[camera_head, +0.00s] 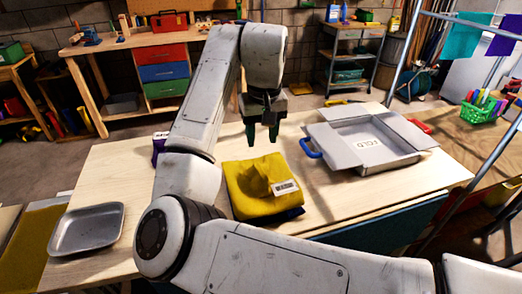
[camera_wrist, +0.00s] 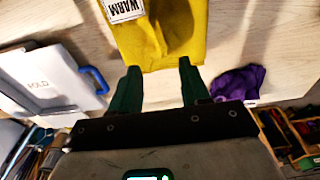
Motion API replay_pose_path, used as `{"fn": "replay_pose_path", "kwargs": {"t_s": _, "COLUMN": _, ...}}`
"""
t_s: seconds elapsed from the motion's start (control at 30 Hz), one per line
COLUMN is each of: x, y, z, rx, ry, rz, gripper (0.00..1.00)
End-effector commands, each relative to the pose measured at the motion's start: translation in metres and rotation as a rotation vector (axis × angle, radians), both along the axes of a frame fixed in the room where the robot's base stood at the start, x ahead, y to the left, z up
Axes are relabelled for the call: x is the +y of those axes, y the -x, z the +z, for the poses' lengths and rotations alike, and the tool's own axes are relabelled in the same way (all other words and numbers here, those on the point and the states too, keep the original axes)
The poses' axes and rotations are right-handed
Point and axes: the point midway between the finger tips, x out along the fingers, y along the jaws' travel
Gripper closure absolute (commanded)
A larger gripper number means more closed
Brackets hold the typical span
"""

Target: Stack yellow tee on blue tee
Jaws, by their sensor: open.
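The yellow tee (camera_head: 250,199) lies folded, with a raised crumple and a white label, on top of the blue tee (camera_head: 292,214) on the wooden table. Only a dark blue edge of the blue tee shows beneath it at the lower right. The yellow tee also shows in the wrist view (camera_wrist: 170,38), with its label reading "WARM". My gripper (camera_head: 263,142) is open and empty, above and behind the yellow tee, apart from it. In the wrist view its two green fingers (camera_wrist: 157,80) are spread at the yellow tee's near edge.
A grey box marked "FOLD" (camera_head: 325,146) with a blue handle stands at the table's right. A metal tray (camera_head: 117,229) lies at the left. A purple cloth (camera_wrist: 238,82) lies near the table edge. The wooden table (camera_head: 400,192) has bare room around the tees.

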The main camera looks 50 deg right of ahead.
Motion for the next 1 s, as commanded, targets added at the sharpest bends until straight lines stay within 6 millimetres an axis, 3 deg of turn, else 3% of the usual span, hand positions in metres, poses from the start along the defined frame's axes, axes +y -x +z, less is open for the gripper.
{"fn": "replay_pose_path", "kwargs": {"t_s": 0.1, "x": 0.002, "y": 0.001, "z": 0.02, "rx": -0.003, "ry": -0.002, "rz": -0.002, "gripper": 0.54}}
{"fn": "replay_pose_path", "kwargs": {"t_s": 0.3, "x": 0.002, "y": 0.003, "z": 0.034, "rx": -0.001, "ry": -0.002, "rz": -0.001, "gripper": 0.54}}
{"fn": "replay_pose_path", "kwargs": {"t_s": 1.0, "x": 0.002, "y": 0.004, "z": 0.035, "rx": 0.0, "ry": 0.0, "rz": -0.001, "gripper": 0.54}}
